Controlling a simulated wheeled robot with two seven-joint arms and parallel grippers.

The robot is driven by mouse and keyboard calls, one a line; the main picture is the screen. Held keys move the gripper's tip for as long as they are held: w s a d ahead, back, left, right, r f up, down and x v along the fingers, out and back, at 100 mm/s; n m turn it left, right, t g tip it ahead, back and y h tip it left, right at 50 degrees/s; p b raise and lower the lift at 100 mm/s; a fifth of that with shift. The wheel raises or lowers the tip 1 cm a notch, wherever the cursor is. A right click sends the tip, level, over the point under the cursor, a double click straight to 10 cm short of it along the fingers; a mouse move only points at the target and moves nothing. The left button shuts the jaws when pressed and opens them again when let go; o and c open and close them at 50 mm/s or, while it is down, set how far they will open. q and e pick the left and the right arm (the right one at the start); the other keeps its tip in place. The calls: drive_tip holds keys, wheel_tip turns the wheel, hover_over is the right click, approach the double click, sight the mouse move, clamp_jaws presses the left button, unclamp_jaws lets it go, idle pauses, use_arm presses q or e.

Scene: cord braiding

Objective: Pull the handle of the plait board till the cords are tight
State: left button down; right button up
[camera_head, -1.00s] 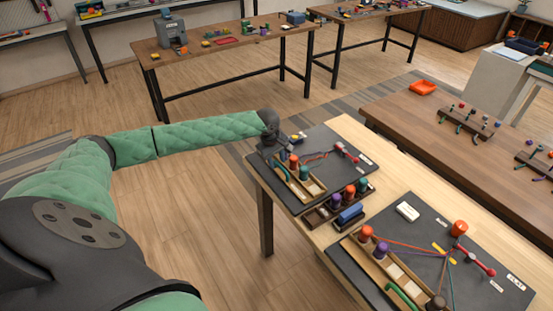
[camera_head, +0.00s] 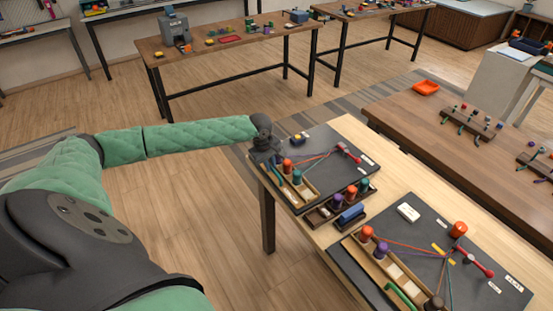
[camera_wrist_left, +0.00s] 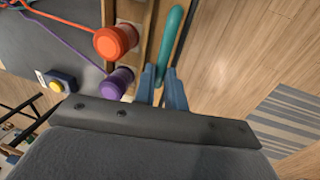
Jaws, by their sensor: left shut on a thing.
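The far plait board (camera_head: 318,139) is a dark board on the light wood table. An orange spool (camera_head: 287,165) and a teal spool (camera_head: 297,177) stand in its tray, with cords (camera_head: 315,160) running fairly straight to a red peg piece (camera_head: 343,148). My left gripper (camera_head: 272,157) is at the board's left edge. In the left wrist view its blue fingers (camera_wrist_left: 160,88) are shut on the green handle (camera_wrist_left: 171,40), beside the orange spool (camera_wrist_left: 115,41) and a purple spool (camera_wrist_left: 118,82). Orange and purple cords (camera_wrist_left: 68,40) look straight there. My right gripper is not in view.
A second board (camera_head: 440,225) with its own spools and cords lies nearer on the same table. A yellow button (camera_wrist_left: 57,86) sits near my fingers. Open floor lies left of the table.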

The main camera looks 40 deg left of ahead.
use_arm(q)
drive_tip(key=shift+s+a, duration=0.15)
drive_tip(key=shift+s, duration=0.15)
drive_tip(key=shift+f, duration=0.1)
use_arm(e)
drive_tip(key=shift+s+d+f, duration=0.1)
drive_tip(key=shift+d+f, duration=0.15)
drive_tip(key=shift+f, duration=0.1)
use_arm(q)
drive_tip(key=c, duration=1.5)
unclamp_jaws()
drive_tip(key=shift+s+a, duration=0.1)
drive_tip(key=shift+s, duration=0.05)
drive_tip(key=shift+o, duration=0.2)
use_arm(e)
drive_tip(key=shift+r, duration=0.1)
